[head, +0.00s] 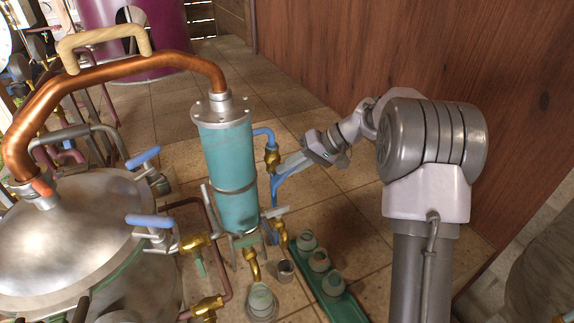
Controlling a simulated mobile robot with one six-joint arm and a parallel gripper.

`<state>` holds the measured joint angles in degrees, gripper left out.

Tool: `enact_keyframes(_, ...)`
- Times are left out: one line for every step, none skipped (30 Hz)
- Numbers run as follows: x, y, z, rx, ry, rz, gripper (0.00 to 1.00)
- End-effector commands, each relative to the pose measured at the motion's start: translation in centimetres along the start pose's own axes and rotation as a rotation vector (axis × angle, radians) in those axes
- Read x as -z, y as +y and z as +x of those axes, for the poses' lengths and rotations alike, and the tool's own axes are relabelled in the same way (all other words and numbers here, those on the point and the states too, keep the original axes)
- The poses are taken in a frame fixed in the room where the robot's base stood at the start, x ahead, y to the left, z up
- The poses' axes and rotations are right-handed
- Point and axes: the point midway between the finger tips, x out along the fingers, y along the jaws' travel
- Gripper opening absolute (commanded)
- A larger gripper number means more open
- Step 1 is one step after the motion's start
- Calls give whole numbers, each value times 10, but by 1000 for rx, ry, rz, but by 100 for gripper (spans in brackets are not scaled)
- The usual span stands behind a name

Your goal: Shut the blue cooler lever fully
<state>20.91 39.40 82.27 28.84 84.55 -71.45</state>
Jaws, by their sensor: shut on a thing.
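The teal cooler cylinder (229,158) stands upright in the middle of the head view. A blue pipe (264,133) bends from its upper right side down to a brass valve (272,159). A blue lever (278,180) shows just below this valve, beside my gripper's tip. My gripper (284,170) reaches in from the right and is shut on the blue lever. The fingers hide part of the lever, so its exact angle is hard to tell.
A steel still pot (70,240) with blue-handled clamps stands at left. A copper pipe (110,70) joins it to the cooler. A green tray (325,290) with several jars lies on the floor below. A wooden wall (400,50) stands at right.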

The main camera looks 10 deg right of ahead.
Motion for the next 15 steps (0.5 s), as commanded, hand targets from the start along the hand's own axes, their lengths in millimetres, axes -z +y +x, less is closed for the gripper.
enact_keyframes(0, 2, 0, 38, 1, 19, 0)
enact_keyframes(0, 3, 0, 64, 1, 31, 0)
enact_keyframes(0, 4, 0, 99, 1, 44, 0)
enact_keyframes(0, 5, 0, 126, 0, 56, 0)
enact_keyframes(0, 5, 0, 152, 0, 67, 0)
enact_keyframes(0, 6, 1, 188, 1, 81, 0)
enact_keyframes(0, 7, 1, 214, 1, 93, 0)
enact_keyframes(0, 8, 2, 241, 1, 103, 0)
enact_keyframes(-1, 8, 2, 275, 0, 117, 0)
enact_keyframes(-1, 10, 2, 301, 0, 128, 0)
enact_keyframes(-1, 10, 2, 326, 0, 138, 0)
enact_keyframes(-1, 11, 3, 360, 0, 153, 0)
enact_keyframes(-1, 12, 3, 385, 1, 162, 0)
enact_keyframes(-2, 13, 4, 409, 1, 172, 0)
enact_keyframes(-2, 13, 4, 441, 1, 185, 0)
